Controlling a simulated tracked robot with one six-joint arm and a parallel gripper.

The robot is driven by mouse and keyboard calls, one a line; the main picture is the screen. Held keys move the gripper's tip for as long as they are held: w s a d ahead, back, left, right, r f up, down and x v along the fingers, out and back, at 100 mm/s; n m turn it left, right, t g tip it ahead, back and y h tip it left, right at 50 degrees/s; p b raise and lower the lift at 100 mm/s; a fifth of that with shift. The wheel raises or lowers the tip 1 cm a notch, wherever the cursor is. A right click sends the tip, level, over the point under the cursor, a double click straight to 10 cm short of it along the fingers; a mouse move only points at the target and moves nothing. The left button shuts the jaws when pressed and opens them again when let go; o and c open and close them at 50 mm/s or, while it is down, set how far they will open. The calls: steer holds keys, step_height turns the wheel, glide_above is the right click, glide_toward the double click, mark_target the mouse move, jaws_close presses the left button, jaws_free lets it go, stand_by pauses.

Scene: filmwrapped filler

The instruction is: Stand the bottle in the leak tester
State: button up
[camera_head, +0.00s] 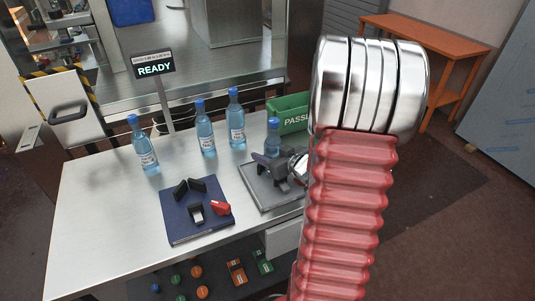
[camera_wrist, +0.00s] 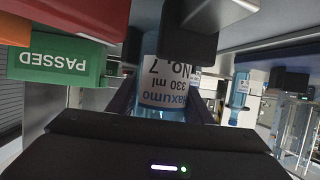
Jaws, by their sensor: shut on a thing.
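The bottle (camera_head: 272,141) is clear blue with a blue cap and appears upright in the head view. My gripper (camera_head: 268,164) is shut on it, over a grey tray (camera_head: 256,199), and hides its lower part. I cannot tell whether its base touches anything. In the wrist view the bottle (camera_wrist: 164,88) sits between the fingers of my gripper (camera_wrist: 165,105), its "330 ml" label upside down in the picture. A sign reading READY (camera_head: 155,66) stands on a post at the table's back. I cannot clearly make out which fixture is the leak tester.
Three similar bottles (camera_head: 206,136) stand at the back of the metal table (camera_head: 95,200). A green PASSED crate (camera_head: 288,112) is behind the held bottle. A dark blue mat (camera_head: 185,226) carries black and red pieces. The table's left part is clear. An orange bench (camera_head: 425,36) stands right.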

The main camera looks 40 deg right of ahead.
mark_target(273, 149)
steer(key=shift+f, duration=0.2)
steer(key=o, duration=1.4)
steer(key=shift+s+r, duration=0.1)
steer(key=v, duration=1.1)
steer(key=shift+s+r, duration=0.1)
steer(key=shift+s, duration=0.3)
